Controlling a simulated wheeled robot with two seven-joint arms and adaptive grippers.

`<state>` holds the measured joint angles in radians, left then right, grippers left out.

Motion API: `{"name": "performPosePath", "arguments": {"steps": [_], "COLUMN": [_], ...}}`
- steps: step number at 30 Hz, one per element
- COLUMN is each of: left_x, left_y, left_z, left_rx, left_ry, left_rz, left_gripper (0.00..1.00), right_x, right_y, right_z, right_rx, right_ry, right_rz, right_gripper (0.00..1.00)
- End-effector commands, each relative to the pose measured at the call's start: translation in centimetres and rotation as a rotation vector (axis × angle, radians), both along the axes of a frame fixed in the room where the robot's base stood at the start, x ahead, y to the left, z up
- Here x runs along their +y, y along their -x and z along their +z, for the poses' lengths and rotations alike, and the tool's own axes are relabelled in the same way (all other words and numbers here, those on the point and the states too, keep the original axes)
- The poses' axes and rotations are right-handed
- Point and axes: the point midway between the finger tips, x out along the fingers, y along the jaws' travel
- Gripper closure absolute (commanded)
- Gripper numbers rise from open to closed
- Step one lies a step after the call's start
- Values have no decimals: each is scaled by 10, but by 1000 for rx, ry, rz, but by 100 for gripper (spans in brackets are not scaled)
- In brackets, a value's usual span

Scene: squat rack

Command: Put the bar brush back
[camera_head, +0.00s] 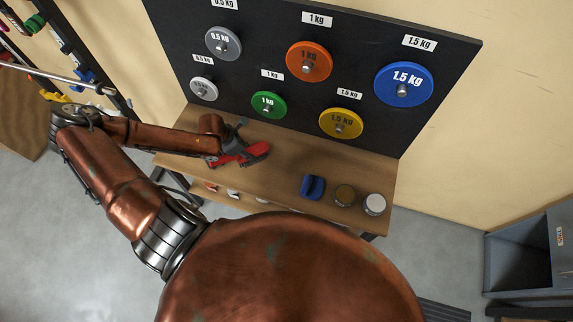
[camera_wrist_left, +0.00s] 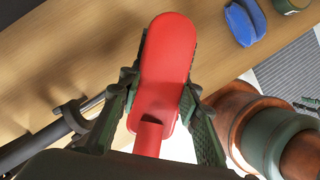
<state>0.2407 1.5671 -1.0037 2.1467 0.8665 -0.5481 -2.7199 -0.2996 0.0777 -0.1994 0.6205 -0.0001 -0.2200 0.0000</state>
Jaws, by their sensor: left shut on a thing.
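The bar brush (camera_head: 247,154) has a red body and shows near the left part of the wooden shelf. My left gripper (camera_head: 232,150) is shut on it. In the left wrist view the red brush (camera_wrist_left: 167,65) lies between the two dark fingers of the left gripper (camera_wrist_left: 160,95), with its rounded end pointing away from the wrist. The shelf shows behind it; I cannot tell whether the brush touches the wood. Its bristles are hard to make out. My right gripper is not in view.
The wooden shelf (camera_head: 290,160) holds a blue object (camera_head: 312,187), a dark-lidded jar (camera_head: 344,195) and a white-lidded jar (camera_head: 375,204) at its right. Behind it stands a black board (camera_head: 440,60) with several coloured plates on pegs. A grey bin (camera_head: 525,255) is at far right.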

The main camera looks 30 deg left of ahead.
Motion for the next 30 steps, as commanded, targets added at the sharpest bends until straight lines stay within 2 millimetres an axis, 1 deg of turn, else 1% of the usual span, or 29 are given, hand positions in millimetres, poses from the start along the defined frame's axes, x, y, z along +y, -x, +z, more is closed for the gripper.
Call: {"name": "performPosePath", "arguments": {"steps": [12, 15, 18, 21, 27, 29, 30], "left_x": [-69, -79, -88, -93, -98, -100, -99], "left_y": [-63, -72, -81, -88, -93, -94, -94], "left_z": [-40, -62, -77, -86, -96, -102, -109], "left_rx": [-2, 2, 0, 0, 0, 1, 2], "left_ry": [6, 7, 5, 3, 2, 2, 2], "left_rz": [-5, -2, -3, -2, -3, -2, -2], "left_gripper": [91, 91, 91, 91, 91, 91, 91], "right_x": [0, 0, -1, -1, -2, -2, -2], "right_y": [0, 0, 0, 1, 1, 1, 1], "right_z": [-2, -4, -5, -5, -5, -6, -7], "right_rx": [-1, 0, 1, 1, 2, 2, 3], "right_ry": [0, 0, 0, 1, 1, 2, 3], "right_rz": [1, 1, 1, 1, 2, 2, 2], "right_gripper": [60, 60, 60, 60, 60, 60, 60]}}
